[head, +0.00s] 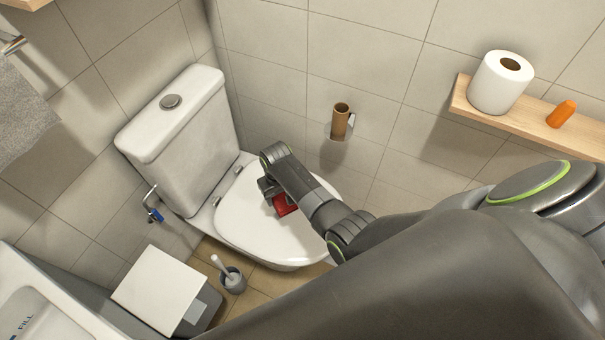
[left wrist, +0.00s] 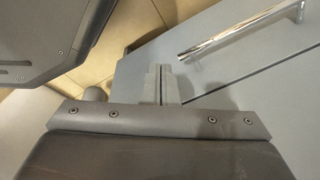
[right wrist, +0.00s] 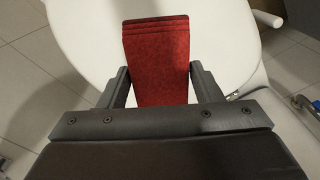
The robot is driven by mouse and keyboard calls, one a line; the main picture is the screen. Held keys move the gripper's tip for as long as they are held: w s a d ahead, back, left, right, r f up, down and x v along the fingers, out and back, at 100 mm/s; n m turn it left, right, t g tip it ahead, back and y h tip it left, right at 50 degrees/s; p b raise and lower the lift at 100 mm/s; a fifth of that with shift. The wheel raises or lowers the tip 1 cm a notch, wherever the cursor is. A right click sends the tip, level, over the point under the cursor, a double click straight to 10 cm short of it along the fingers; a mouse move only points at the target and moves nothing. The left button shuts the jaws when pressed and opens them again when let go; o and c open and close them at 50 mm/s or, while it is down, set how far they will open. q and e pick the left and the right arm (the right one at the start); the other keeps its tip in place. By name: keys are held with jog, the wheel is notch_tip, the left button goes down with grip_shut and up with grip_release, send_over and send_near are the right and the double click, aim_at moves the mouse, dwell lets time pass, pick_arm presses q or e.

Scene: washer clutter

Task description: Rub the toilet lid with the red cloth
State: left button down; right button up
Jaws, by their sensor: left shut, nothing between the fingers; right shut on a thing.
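The white toilet lid (head: 262,228) is closed on the toilet, and it also fills much of the right wrist view (right wrist: 85,40). The red cloth (head: 284,205) is a folded pad over the lid. In the right wrist view the cloth (right wrist: 158,60) lies between the fingers of my right gripper (right wrist: 160,85), which is shut on it. I cannot tell for certain whether the cloth touches the lid. My right gripper (head: 268,190) is partly hidden by its own wrist in the head view. My left gripper (left wrist: 163,84) is shut and empty in the left wrist view, outside the head view.
The toilet tank (head: 185,140) stands behind the lid. A toilet brush (head: 230,275) and a white-topped bin (head: 160,288) stand left of the bowl. A cardboard tube (head: 340,122) hangs on the wall. A shelf (head: 530,118) holds a paper roll (head: 500,85). A metal handle (left wrist: 240,32) is near my left gripper.

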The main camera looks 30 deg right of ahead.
jog(key=shift+w+a+f, duration=0.1)
jog(key=shift+a+f, duration=0.3)
jog(key=shift+a, duration=0.25)
jog(key=shift+a+f, duration=0.15)
jog(key=shift+a, duration=0.1)
jog(key=shift+f+b, duration=0.7)
jog(key=shift+b, duration=0.4)
pick_arm(q)
notch_tip(320, 180, down, 6)
jog(key=b, duration=0.3)
jog(key=shift+s+d+f+b, duration=0.2)
jog(key=shift+s+d+b, duration=0.05)
jog(key=shift+b, duration=0.1)
pick_arm(e)
notch_tip(320, 180, down, 3)
jog(key=shift+f, duration=0.15)
pick_arm(q)
jog(key=shift+s, duration=0.1)
